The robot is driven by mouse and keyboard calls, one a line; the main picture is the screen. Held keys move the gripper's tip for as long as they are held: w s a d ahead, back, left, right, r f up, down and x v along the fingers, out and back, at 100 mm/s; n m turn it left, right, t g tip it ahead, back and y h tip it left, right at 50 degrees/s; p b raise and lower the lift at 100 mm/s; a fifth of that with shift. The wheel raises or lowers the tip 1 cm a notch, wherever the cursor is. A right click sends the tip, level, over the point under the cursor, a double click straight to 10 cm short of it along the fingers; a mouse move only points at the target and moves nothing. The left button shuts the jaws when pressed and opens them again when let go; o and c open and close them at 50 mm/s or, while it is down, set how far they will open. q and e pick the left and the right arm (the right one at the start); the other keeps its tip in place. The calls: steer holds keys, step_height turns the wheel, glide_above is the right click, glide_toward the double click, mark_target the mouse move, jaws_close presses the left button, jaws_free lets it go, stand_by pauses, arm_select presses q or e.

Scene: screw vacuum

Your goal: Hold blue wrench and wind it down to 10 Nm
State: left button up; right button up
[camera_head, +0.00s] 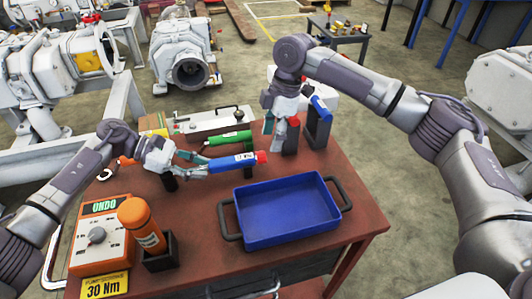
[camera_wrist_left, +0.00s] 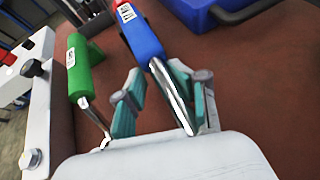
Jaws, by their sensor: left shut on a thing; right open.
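The blue wrench (camera_head: 230,163) has a red end cap and points right over the table. My left gripper (camera_head: 190,162) is shut on its metal shaft; in the left wrist view the wrench (camera_wrist_left: 140,38) runs away from the fingers (camera_wrist_left: 163,103). My right gripper (camera_head: 280,130) is open, fingers down, near the black stands behind the tray. An orange-and-white box (camera_head: 102,252) marked "UNDO" has a grey knob (camera_head: 96,235). A yellow sign (camera_head: 104,287) by it reads "30 Nm". Any scale on the wrench is too small to read.
A blue tray (camera_head: 254,241) with dark handles stands front centre. An orange tool (camera_head: 139,222) stands in a black holder beside the box. A green tool (camera_head: 229,138) lies behind the blue wrench. Another blue-handled tool (camera_head: 320,107) is at a black stand (camera_head: 318,130).

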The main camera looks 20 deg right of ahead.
mark_target(261, 158)
steer(key=s+d+r+t+y, duration=0.2)
steer(key=s+r+t, duration=0.3)
steer(key=s+r, duration=0.15)
steer(key=shift+n, duration=0.3)
steer(key=x, duration=1.2)
steer(key=shift+s+d+f, duration=0.15)
steer(key=shift+s, duration=0.15)
steer(key=shift+c, duration=0.2)
steer(key=c, duration=1.1)
jaws_close()
